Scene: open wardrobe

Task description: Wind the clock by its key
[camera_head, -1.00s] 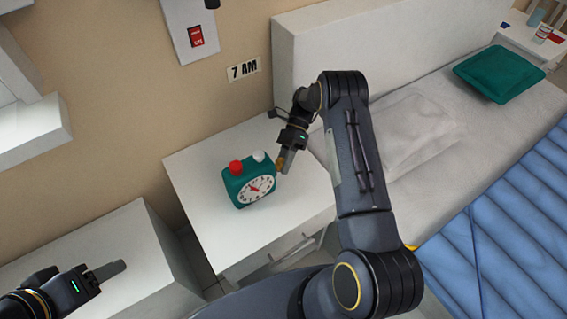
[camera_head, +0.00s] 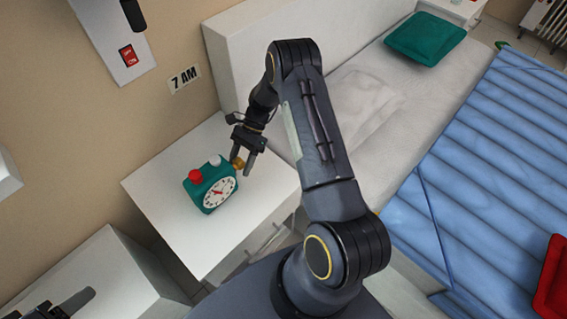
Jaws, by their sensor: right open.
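The green alarm clock (camera_head: 207,190) stands on the white nightstand, with a white dial, a red button and a white button on top. Its brass key (camera_head: 238,163) sticks out at the clock's right side. My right gripper (camera_head: 243,168) is open at the key, its fingers pointing down around or beside it; I cannot tell whether they touch it. My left gripper (camera_head: 72,303) is at the bottom left corner, partly cut off, away from the clock.
The white nightstand (camera_head: 165,185) has free top around the clock. A bed with a blue cover (camera_head: 470,170) and a green pillow (camera_head: 425,38) lies to the right. A "7 AM" sign (camera_head: 185,79) and a red switch (camera_head: 129,56) are on the wall.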

